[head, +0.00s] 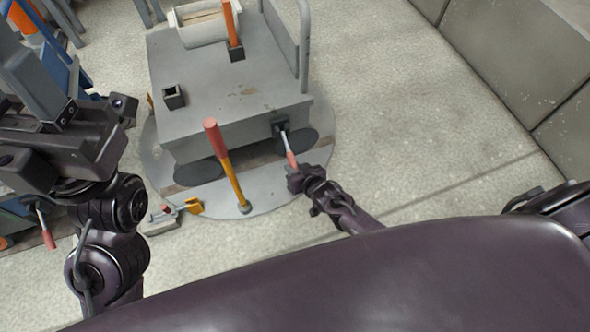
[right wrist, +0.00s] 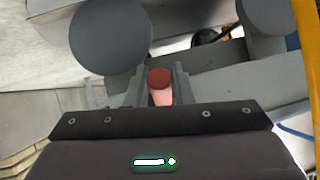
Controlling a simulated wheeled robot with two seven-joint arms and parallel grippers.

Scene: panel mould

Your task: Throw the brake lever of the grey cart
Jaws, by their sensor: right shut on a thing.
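The grey cart (head: 215,85) stands on a round grey plate (head: 270,200) in the head view. Its brake lever (head: 289,146) comes out of a dark bracket (head: 280,126) on the near face, towards the right corner, and slants down with a red grip at its end. My right gripper (head: 295,172) is shut on that grip. In the right wrist view the red grip (right wrist: 160,82) sits between the two fingers, its round end showing. My left gripper (head: 60,135) is at the left edge; its fingers cannot be made out clearly.
A yellow lever with a red handle (head: 225,160) stands on the plate left of my right gripper. An orange post (head: 232,30) and a small dark socket (head: 174,97) are on the cart top. A grey wall (head: 520,60) is at right, with clear floor before it.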

